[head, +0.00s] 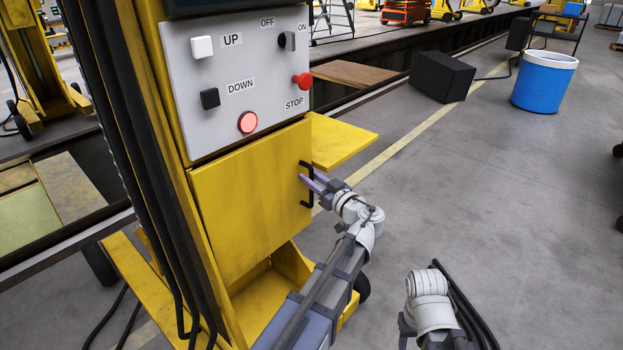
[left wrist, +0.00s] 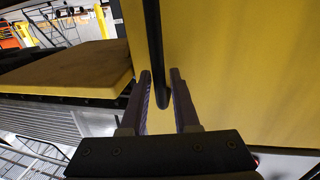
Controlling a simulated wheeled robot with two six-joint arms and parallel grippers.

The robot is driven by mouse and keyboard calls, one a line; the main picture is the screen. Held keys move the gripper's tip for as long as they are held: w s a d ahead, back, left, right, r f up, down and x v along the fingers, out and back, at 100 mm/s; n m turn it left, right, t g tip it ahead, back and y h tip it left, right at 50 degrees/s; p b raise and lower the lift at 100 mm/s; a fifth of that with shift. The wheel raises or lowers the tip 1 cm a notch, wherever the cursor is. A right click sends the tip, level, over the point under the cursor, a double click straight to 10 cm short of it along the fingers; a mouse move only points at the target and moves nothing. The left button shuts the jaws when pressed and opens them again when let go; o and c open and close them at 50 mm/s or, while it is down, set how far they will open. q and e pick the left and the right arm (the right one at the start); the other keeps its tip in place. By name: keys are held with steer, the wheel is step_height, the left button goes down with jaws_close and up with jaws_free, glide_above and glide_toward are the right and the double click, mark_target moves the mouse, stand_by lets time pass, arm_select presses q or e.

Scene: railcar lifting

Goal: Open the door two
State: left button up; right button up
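The yellow door (head: 240,200) is a flat panel below the grey control panel on the yellow column. It looks shut. It has a black vertical handle (head: 308,203) near its right edge. My left gripper (head: 309,182) is at this handle, coming from the right. In the left wrist view its two fingers (left wrist: 163,100) are open, with the black handle (left wrist: 154,45) running down into the gap between them. I see no firm grip on it. The yellow door also fills the right of the left wrist view (left wrist: 245,70). Of my right arm only white and dark links show; its fingers are not visible.
A grey control panel (head: 235,75) with buttons sits above the door. A flat yellow plate (head: 340,140) juts out to the right just above the handle. A black box (head: 442,77) and a blue bin (head: 543,82) stand further back.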

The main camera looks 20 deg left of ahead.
arm_select(q)
jaws_close()
stand_by(1.1)
